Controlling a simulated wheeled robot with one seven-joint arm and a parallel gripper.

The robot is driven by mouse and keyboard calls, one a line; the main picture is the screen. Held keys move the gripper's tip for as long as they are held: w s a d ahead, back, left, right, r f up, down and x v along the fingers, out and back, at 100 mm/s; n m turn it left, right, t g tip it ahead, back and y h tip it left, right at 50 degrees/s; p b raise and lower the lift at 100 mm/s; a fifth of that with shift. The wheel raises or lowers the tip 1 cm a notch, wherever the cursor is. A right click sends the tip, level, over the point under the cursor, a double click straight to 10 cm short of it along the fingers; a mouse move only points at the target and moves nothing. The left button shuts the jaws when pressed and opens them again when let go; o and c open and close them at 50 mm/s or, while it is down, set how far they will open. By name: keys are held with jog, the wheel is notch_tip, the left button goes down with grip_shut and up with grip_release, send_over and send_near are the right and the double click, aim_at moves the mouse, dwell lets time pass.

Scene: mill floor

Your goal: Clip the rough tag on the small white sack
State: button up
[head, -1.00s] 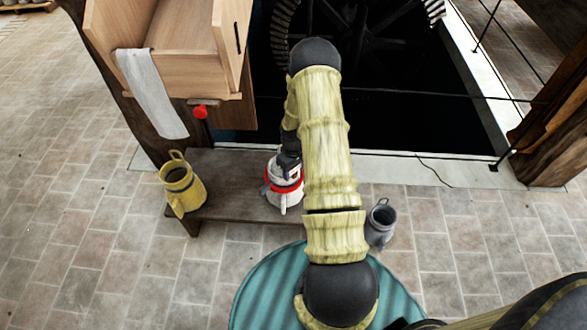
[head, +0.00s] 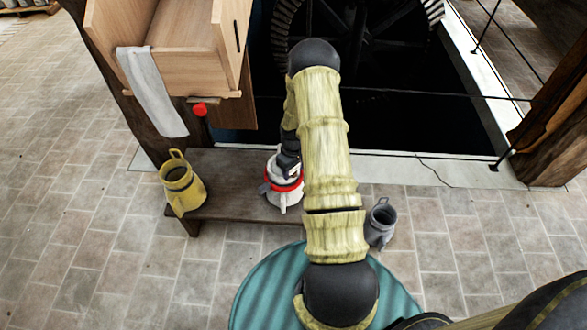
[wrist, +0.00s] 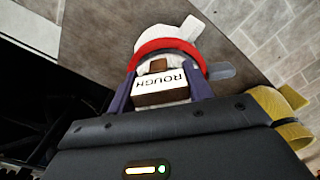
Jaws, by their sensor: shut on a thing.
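The small white sack (head: 284,199) stands on a low dark bench, with a red band (head: 270,183) around its upper part. In the wrist view the sack (wrist: 180,33) shows beyond my fingers, with the red band (wrist: 158,46) across it. The rough tag (wrist: 165,87), a brown block with a white face reading "ROUGH", sits between my two fingers. My gripper (wrist: 160,88) is shut on it, right at the sack's red band. In the head view my gripper (head: 287,163) covers the sack's top and hides the tag. I cannot tell whether the tag grips the sack.
The bench (head: 232,180) has a yellow jug (head: 181,187) at its left end and a grey jug (head: 381,224) to its right. A wooden chute (head: 190,75) with a cloth (head: 153,92) and a red-topped lever (head: 200,110) stands behind. A dark wheel pit (head: 420,120) lies beyond. A teal round top (head: 262,290) is in front.

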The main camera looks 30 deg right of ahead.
jog(key=shift+s+f, duration=0.2)
jog(key=shift+f, duration=0.55)
jog(key=o, duration=1)
jog(key=shift+o, duration=0.2)
jog(key=shift+a, duration=0.1)
jog(key=shift+f, duration=0.1)
jog(key=shift+a, duration=0.4)
notch_tip(320, 180, up, 19)
jog(key=d+p, duration=0.1)
jog(key=p, duration=0.3)
jog(key=shift+w, duration=0.1)
